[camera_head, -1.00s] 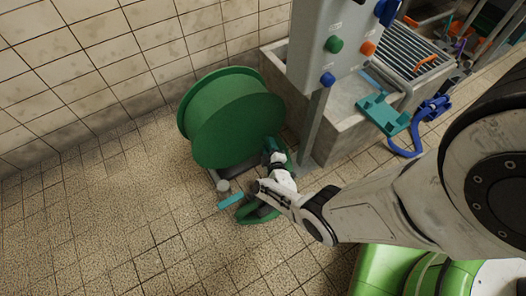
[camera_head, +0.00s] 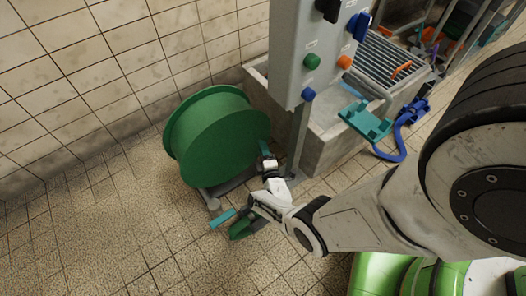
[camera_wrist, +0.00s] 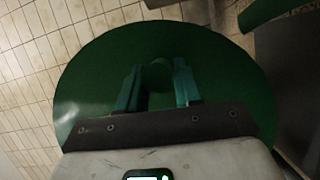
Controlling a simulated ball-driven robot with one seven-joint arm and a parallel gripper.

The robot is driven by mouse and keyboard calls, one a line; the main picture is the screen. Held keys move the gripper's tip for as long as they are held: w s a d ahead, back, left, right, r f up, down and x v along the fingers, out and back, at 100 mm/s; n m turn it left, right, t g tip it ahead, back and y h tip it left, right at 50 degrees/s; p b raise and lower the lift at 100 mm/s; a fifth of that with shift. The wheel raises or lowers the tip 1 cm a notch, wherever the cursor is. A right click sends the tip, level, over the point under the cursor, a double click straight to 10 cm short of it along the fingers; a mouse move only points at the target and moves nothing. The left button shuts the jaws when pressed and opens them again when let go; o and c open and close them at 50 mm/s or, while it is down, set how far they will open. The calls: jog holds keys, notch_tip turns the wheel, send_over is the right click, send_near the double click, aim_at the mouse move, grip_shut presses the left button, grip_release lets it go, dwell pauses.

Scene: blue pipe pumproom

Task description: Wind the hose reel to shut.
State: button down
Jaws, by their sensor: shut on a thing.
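The hose reel (camera_head: 215,140) is a big green drum on a low grey stand on the tiled floor, left of the control box. In the wrist view its round green face (camera_wrist: 215,60) fills most of the picture. My gripper (camera_head: 264,148) is at the right side of the drum, partly hidden by my wrist. In the wrist view its two teal fingers stand on either side of a small green knob (camera_wrist: 158,75) on the face, and my gripper (camera_wrist: 157,85) is shut on this knob. The contact itself is hard to see.
A grey control box (camera_head: 313,65) on a post stands close right of the reel. Behind it is a concrete trough (camera_head: 335,150) with a grating. A teal bracket (camera_head: 366,122) and blue hose (camera_head: 390,154) lie right. Tiled floor at left is clear.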

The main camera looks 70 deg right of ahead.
jog(key=c, duration=0.8)
grip_release()
jog(key=shift+c, duration=0.2)
jog(key=p+v, duration=0.4)
jog(key=v, duration=0.6)
jog(key=shift+s+a, duration=0.3)
